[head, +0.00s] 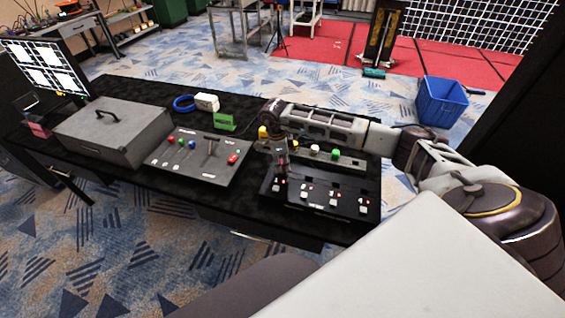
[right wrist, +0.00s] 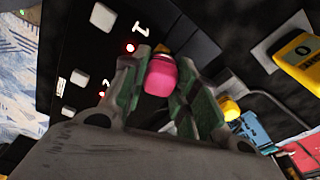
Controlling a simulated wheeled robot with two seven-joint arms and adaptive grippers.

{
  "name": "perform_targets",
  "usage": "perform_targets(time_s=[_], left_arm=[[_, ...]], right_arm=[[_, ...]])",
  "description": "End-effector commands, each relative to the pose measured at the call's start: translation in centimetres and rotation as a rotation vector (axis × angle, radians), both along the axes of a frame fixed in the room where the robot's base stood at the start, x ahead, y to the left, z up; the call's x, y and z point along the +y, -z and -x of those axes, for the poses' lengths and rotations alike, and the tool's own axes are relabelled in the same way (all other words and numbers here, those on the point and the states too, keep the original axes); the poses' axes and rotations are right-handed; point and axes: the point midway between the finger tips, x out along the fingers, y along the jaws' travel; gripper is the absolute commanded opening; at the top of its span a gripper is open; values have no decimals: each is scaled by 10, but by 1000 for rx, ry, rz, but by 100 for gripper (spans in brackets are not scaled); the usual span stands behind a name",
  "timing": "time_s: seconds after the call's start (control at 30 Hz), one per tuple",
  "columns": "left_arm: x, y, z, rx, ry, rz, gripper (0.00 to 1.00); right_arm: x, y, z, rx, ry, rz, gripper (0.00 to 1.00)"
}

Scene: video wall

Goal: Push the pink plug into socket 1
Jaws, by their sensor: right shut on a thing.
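The pink plug (right wrist: 163,76) is between the two green-padded fingers of my right gripper (right wrist: 168,88) in the right wrist view, and the gripper is shut on it. The plug's front end is close to the black socket panel (right wrist: 67,40), beside the printed 1 and a lit red light. Socket 1 is hidden behind the plug and fingers, so I cannot tell whether the plug is in it. In the head view my right gripper (head: 281,168) points down at the left end of the panel (head: 345,190). My left gripper is not in view.
Behind the panel is a rack with a white and a green plug (head: 335,154). A grey control box (head: 200,165) with coloured knobs and a grey lidded case (head: 112,130) stand to the left. A green block (head: 224,122) and a blue coil (head: 184,103) lie farther back.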

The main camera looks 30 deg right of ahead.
Motion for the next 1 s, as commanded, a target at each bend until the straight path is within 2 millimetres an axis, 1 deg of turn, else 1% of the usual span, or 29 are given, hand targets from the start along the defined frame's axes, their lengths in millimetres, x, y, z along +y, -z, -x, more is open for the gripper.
perform_targets(time_s=[1.0], left_arm=[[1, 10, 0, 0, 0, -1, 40]], right_arm=[[0, 13, 0, 0, 0, 0, 7]])
